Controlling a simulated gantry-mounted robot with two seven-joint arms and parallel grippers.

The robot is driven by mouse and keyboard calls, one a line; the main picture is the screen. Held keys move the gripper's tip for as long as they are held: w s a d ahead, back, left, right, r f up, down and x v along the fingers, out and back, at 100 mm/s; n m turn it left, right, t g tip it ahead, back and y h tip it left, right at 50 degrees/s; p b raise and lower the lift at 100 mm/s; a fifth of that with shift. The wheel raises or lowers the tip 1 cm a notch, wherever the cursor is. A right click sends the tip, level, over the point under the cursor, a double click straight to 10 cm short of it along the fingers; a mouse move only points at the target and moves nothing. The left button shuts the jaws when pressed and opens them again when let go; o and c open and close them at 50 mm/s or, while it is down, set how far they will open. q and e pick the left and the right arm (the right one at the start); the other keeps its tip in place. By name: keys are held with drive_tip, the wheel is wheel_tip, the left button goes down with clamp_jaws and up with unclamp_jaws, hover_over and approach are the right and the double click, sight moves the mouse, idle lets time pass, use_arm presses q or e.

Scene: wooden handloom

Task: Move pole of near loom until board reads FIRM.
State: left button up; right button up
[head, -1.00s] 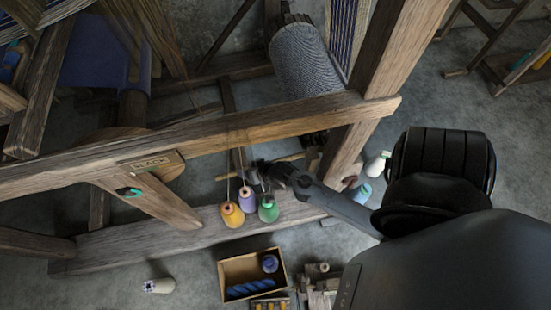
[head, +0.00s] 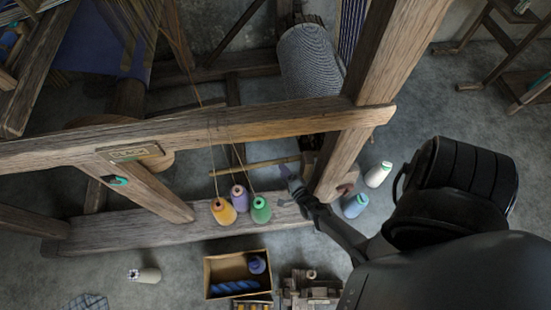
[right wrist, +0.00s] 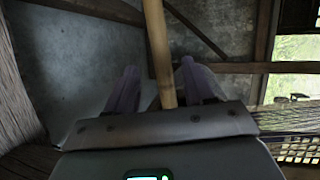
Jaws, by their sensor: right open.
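A thin wooden pole (head: 255,165) sticks out leftward from the near loom's right post, below the beam, in the head view. The board (head: 134,152) is on the beam at left; its word is too small to read now. My right gripper (head: 290,183) is just below the pole's right end, near the post. In the right wrist view the pole (right wrist: 158,45) runs between the two spread fingers of this gripper (right wrist: 157,80). The fingers look apart from it, and its lower end is hidden behind the gripper body. My left gripper is out of view.
Yellow (head: 224,211), purple and green (head: 260,210) bobbins hang on cords left of my gripper. White (head: 378,174) and blue (head: 355,206) cones stand right of the post (head: 375,95). An open box (head: 208,275) sits on the floor below.

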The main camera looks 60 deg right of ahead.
sight(275, 161)
drive_tip(key=b+x, duration=0.4)
drive_tip(key=x, duration=0.4)
drive_tip(key=shift+a, duration=0.1)
drive_tip(key=shift+w+d, duration=0.25)
drive_tip(key=shift+w, duration=0.3)
